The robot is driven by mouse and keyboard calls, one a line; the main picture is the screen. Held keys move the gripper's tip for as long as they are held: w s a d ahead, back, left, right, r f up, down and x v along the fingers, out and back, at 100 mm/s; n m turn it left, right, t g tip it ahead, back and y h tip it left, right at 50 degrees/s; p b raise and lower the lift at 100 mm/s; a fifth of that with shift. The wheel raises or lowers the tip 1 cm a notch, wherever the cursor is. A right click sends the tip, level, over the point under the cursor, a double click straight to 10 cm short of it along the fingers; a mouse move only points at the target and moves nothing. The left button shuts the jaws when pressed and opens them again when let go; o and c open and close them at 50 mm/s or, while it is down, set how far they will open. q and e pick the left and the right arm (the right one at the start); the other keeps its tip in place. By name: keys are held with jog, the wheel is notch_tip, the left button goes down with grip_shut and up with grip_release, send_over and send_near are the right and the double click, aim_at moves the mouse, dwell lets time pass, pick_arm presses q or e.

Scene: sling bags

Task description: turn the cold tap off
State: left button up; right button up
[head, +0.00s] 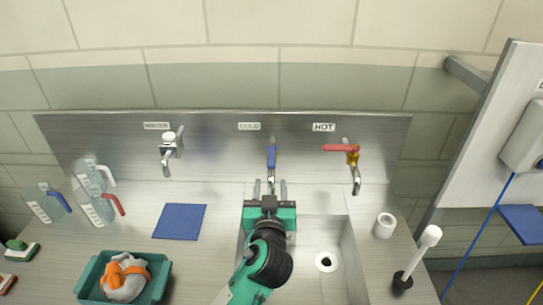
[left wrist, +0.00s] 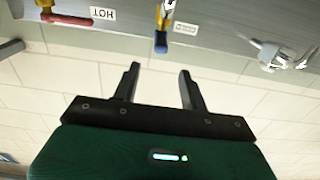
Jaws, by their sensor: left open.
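The cold tap's blue lever (head: 271,157) is on the steel back panel beside the COLD label (head: 249,127). The lever points straight out from the panel, above the spout. My left gripper (head: 270,187) is open and empty, just in front of and below the lever. Its two fingers stand either side of the spout in the head view. In the left wrist view, the blue lever end (left wrist: 161,43) lies just beyond the gap between the open fingertips (left wrist: 157,67), apart from them. My right gripper is not in view.
The hot tap (head: 353,157) with its red lever turned sideways is to the right. Another tap (head: 169,148) is to the left. Below are a sink (head: 320,235), a blue mat (head: 180,221), jugs (head: 93,190), a teal tray (head: 88,293) and a white roll (head: 384,225).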

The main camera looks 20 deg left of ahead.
aim_at(271, 167)
pick_arm(q)
jog(key=p+x, duration=0.3)
jog(key=x, duration=0.7)
jog(key=shift+w+a+f, duration=0.1)
jog(key=shift+w, duration=0.1)
jog(key=shift+w+f, duration=0.1)
jog(key=shift+w, duration=0.15)
jog(key=shift+c, duration=1.1)
jog(key=c, duration=0.7)
grip_shut()
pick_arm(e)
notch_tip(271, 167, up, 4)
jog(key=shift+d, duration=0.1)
